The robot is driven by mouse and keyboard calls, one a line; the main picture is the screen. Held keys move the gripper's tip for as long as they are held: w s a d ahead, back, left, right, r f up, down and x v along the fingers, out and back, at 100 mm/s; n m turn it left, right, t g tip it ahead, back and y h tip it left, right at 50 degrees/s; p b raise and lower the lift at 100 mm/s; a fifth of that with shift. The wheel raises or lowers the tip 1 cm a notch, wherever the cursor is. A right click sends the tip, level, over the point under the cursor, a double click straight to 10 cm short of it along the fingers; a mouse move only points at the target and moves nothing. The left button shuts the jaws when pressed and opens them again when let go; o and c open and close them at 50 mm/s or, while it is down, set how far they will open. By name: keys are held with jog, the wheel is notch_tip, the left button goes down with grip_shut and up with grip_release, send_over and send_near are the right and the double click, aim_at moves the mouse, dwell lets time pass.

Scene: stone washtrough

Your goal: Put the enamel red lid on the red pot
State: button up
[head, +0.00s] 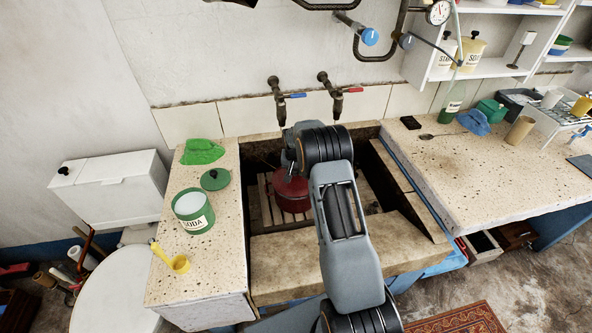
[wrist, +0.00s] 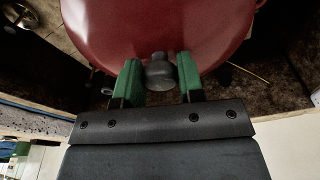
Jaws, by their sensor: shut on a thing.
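The enamel red lid (wrist: 158,25) fills the top of the wrist view, with its dark knob (wrist: 160,74) between the green-padded fingers of my gripper (wrist: 160,80). My gripper is shut on the knob. In the head view a round red shape (head: 291,192) shows inside the stone trough, over a wooden slatted rack (head: 267,207), partly behind my arm. I cannot tell there where the lid ends and the red pot begins, or whether they touch. My gripper's fingertips are hidden in the head view.
The stone trough (head: 345,258) has raised walls around the red shape, and two taps (head: 338,103) hang above its back. On the left counter stand a green SODA canister (head: 194,214), a green lid (head: 215,179), a green cloth (head: 203,151) and a yellow scoop (head: 180,264).

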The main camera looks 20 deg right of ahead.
jog(key=shift+f, duration=0.25)
jog(key=shift+f+b, duration=0.35)
jog(key=shift+b, duration=0.25)
jog(key=shift+f+b, duration=0.1)
jog(key=shift+b, duration=0.3)
dwell(1.1)
dwell(0.3)
jog(key=o, duration=1.1)
jog(key=shift+o, duration=0.5)
jog(key=o, duration=0.4)
